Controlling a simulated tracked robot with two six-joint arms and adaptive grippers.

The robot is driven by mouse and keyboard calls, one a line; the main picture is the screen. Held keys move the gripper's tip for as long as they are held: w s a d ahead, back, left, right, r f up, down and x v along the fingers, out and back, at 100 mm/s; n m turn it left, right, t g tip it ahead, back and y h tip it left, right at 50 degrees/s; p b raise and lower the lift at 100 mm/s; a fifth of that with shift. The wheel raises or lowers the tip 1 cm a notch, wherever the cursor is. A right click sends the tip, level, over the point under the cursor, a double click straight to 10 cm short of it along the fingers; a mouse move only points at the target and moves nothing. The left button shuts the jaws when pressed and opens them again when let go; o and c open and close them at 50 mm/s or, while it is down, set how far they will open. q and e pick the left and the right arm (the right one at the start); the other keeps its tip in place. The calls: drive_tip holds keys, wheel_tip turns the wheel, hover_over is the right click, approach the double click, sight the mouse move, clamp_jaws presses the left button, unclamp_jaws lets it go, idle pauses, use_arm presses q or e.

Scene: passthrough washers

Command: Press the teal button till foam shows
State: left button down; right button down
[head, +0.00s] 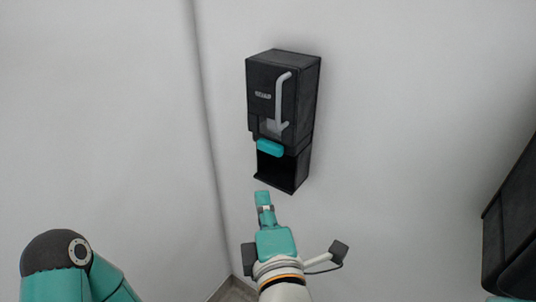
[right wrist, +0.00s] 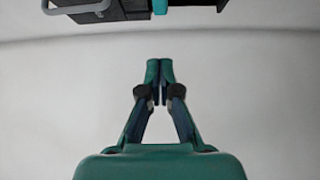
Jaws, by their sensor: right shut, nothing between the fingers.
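A black wall dispenser (head: 268,95) with a pale curved handle hangs on the white wall in the head view. The teal button (head: 270,147) sits low on its front, above a dark open recess (head: 275,168). No foam shows there. My right gripper (head: 262,197) is shut and empty, just below the dispenser in the picture, apart from the button. In the right wrist view the shut fingertips (right wrist: 159,66) point toward the dispenser's lower edge (right wrist: 115,16), and a bit of the teal button (right wrist: 178,3) shows at the top. My left gripper is not in view.
A large black object (head: 512,225) stands at the right edge of the head view. A wall corner runs down left of the dispenser. The wall around the dispenser is bare. A bit of floor (head: 233,290) shows at the bottom.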

drive_tip(key=shift+w, duration=0.15)
drive_tip(key=p, duration=0.2)
approach(264, 148)
drive_tip(key=w+a, duration=0.3)
drive_tip(key=shift+w+d, duration=0.7)
drive_tip(key=shift+w, duration=0.4)
drive_tip(key=shift+w+d, duration=0.3)
drive_tip(key=shift+w, duration=0.1)
